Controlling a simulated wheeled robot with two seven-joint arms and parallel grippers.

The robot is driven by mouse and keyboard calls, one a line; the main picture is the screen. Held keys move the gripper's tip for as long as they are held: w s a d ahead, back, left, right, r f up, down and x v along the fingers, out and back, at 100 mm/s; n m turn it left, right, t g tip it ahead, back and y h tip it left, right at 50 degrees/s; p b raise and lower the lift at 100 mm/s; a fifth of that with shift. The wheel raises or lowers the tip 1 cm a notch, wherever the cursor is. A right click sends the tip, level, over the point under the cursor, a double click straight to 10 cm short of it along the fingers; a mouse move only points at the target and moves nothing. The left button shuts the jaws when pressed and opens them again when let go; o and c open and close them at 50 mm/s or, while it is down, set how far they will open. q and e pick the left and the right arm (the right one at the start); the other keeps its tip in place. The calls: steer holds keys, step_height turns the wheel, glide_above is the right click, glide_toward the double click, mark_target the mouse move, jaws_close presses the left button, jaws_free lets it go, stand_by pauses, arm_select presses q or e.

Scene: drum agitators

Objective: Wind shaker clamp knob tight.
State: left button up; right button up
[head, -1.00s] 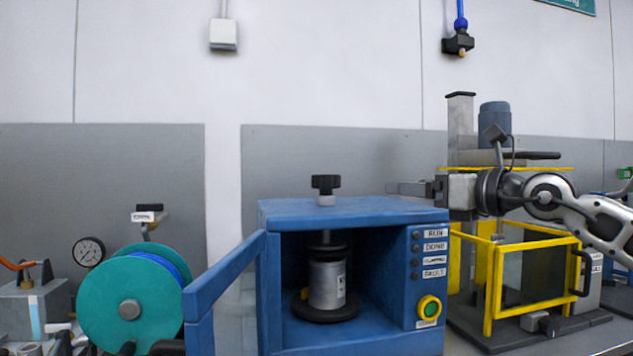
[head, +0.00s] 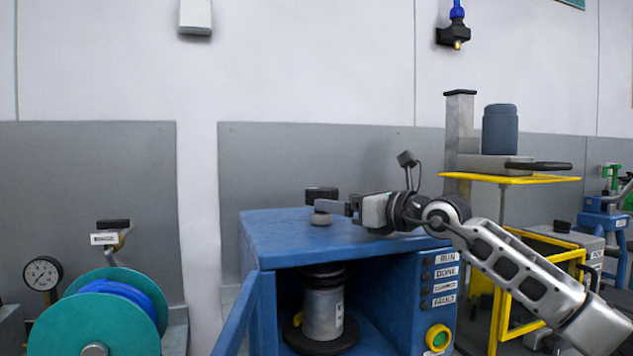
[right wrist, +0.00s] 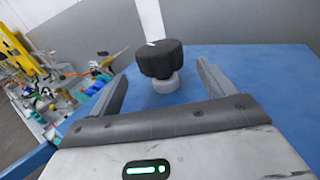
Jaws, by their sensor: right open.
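The black clamp knob (head: 321,195) stands on a short pale collar on top of the blue shaker cabinet (head: 285,230). In the right wrist view the knob (right wrist: 160,60) is between and just beyond the fingertips. My right gripper (head: 335,207) is open, low over the cabinet top, with a finger beside the knob in the head view; I cannot tell if it touches. The right wrist view shows both fingers (right wrist: 160,82) spread apart and nothing held. Inside the open cabinet a silver can (head: 323,308) stands upright on a dark round plate, under a black clamp pad. My left gripper is out of view.
The cabinet's open door (head: 240,315) sticks out at the front left. A green button with a yellow ring (head: 438,337) is on its front panel. A teal reel (head: 95,325) is at left. A yellow-framed press (head: 510,178) stands at right behind my right arm.

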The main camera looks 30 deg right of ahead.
mark_target(311, 194)
steer(key=p+x, duration=0.2)
steer(key=x, duration=0.5)
steer(key=shift+w, duration=0.25)
steer(key=c, duration=1)
